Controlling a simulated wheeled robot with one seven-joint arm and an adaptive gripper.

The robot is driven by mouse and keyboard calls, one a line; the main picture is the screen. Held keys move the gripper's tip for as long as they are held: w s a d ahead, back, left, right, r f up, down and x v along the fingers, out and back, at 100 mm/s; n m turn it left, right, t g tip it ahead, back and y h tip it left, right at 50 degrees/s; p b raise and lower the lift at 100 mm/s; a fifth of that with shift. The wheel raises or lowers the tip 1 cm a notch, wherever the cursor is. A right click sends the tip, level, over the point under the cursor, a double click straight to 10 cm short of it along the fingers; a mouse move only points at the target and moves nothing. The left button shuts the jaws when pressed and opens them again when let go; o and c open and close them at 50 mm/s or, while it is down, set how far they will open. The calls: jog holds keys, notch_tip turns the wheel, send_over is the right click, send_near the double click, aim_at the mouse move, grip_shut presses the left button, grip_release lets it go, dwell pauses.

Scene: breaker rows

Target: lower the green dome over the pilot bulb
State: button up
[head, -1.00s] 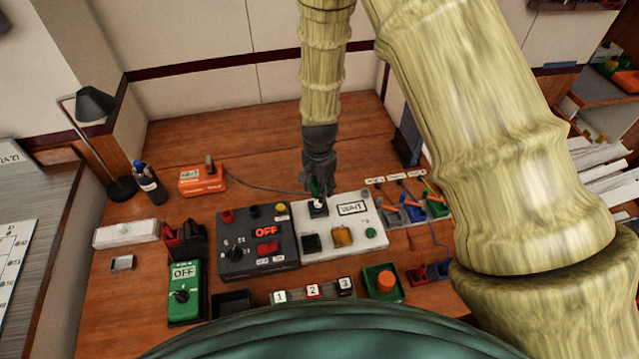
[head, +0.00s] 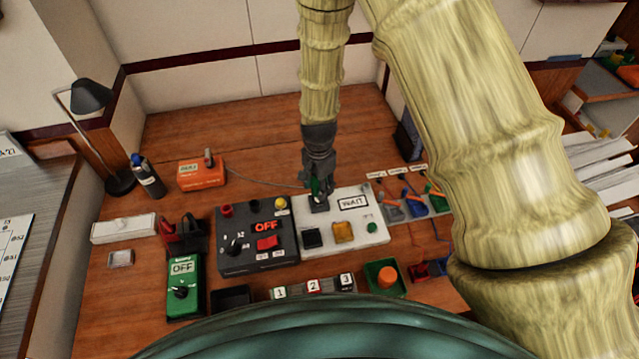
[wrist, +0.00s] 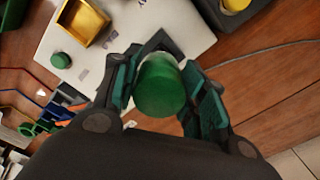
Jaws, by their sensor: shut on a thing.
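My gripper (head: 316,187) points down over the back left part of the white panel (head: 375,237). It is shut on the green dome (wrist: 160,85), which sits between both fingers in the wrist view. In the head view only a small green part of the dome (head: 316,189) shows between the dark fingers. The dome is right at a black square base (head: 319,204) on the panel. The pilot bulb is not visible; the dome and fingers cover that spot. I cannot tell whether the dome touches the base.
A dark box marked OFF (head: 225,262) stands left. Wired clips (head: 413,208) are at right. The desk behind is mostly clear.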

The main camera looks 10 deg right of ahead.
jog(key=shift+f+b, duration=1.15)
jog(key=shift+f, duration=1.4)
dwell(1.4)
jog(key=o, duration=0.9)
jog(key=shift+r, duration=6)
jog(key=shift+r, duration=0.1)
